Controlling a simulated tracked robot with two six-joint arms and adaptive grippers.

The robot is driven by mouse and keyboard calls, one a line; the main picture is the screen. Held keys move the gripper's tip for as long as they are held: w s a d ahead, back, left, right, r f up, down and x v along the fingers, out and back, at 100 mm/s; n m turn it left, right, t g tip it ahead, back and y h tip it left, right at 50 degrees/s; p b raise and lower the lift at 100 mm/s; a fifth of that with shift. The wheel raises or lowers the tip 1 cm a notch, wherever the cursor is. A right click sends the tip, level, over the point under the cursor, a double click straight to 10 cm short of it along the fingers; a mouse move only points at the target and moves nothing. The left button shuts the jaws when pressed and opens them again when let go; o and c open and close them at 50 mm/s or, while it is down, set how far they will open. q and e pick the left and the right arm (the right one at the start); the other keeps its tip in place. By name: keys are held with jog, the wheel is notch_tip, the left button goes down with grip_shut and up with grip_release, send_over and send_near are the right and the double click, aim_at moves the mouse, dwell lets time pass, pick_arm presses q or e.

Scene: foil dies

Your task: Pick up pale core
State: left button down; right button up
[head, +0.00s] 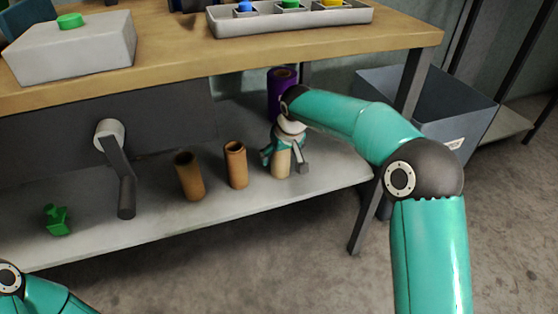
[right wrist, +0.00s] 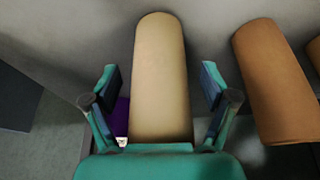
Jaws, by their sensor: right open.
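The pale core (head: 281,168) is a beige tube standing on the lower shelf, to the right of two brown cores. My right gripper (head: 283,161) is over it, with a finger on each side. In the right wrist view the pale core (right wrist: 160,75) lies between the two open fingers of my right gripper (right wrist: 160,82), with a visible gap on each side. The gripper hides the core's upper part in the head view. My left gripper is out of view; only part of my left arm shows at the lower left.
Brown cores (head: 235,165) (head: 190,177) stand to the left on the grey shelf (head: 150,222). A purple roll (head: 282,90) is behind my right gripper. The wooden tabletop (head: 200,62) overhangs the shelf. A green object (head: 57,219) is at the left, a grey bin (head: 445,100) at the right.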

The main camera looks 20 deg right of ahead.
jog(key=c, duration=1.3)
jog(key=shift+o, duration=0.2)
jog(key=shift+r, duration=0.1)
